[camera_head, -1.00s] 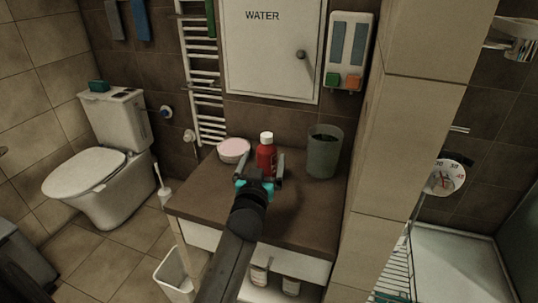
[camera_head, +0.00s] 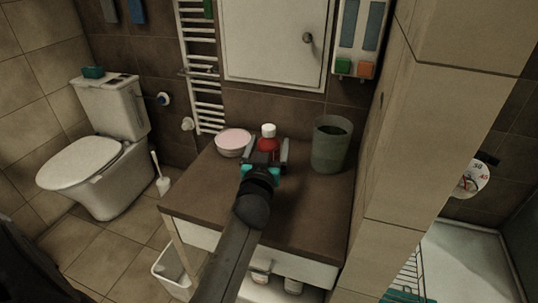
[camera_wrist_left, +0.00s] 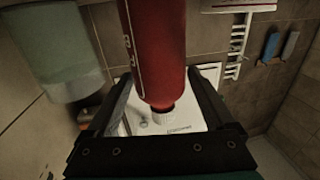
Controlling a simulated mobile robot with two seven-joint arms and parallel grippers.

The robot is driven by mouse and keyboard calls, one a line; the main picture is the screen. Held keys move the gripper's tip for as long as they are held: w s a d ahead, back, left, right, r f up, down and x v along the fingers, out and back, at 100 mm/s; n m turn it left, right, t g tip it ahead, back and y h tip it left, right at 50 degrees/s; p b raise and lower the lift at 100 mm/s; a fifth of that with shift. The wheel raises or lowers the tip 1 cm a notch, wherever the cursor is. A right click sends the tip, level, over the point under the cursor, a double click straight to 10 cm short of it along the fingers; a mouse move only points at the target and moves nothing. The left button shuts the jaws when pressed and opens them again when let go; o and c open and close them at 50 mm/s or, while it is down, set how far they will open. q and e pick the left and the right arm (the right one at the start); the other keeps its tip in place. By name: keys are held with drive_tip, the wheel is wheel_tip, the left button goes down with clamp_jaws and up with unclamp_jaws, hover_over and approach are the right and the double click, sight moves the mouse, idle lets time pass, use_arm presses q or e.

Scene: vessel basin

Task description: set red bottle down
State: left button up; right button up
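The red bottle (camera_head: 268,145) with a white cap stands upright on the brown top of the cabinet (camera_head: 205,195). In the left wrist view the bottle (camera_wrist_left: 157,45) appears cap-down in the picture, between the two fingers. My left gripper (camera_head: 267,152) is at the near side of the bottle, a finger on each side. In the left wrist view the fingers of the left gripper (camera_wrist_left: 160,85) look spread, with a gap beside the bottle. The lower part of the bottle is hidden behind the gripper in the head view. My right gripper is not in view.
A pink-topped bowl (camera_head: 233,142) stands left of the bottle, and a grey-green cup (camera_head: 331,146) stands to its right. A tiled wall column (camera_head: 395,150) bounds the cabinet on the right. The front of the cabinet top is clear.

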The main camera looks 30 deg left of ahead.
use_arm(q)
clamp_jaws()
idle(0.5)
drive_tip(key=shift+r, duration=0.1)
